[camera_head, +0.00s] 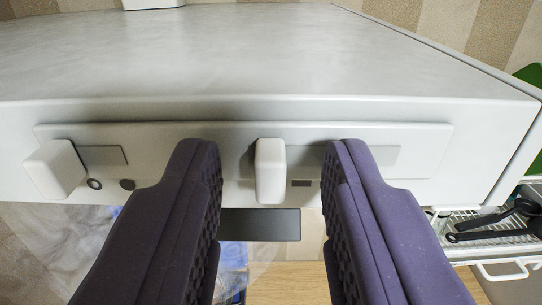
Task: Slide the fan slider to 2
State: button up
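A white slider knob (270,172) stands out from a long pale panel (425,140) on the front face of the hob unit. A grey track (384,155) shows to its right. A second white knob (54,170) sits at the panel's left end, with its own short grey track. I cannot read any labels or numbers, so which knob is the fan slider is not marked. My gripper (272,150) is open, with its dark purple fingers on either side of the middle knob. Gaps show on both sides of that knob. The fingers hide parts of the panel.
A dark bar (260,224) lies below the panel. At the right are a wire rack (490,240) with black utensils (500,218) and a green item (530,75).

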jog(key=shift+c, duration=0.4)
grip_shut()
dwell(0.9)
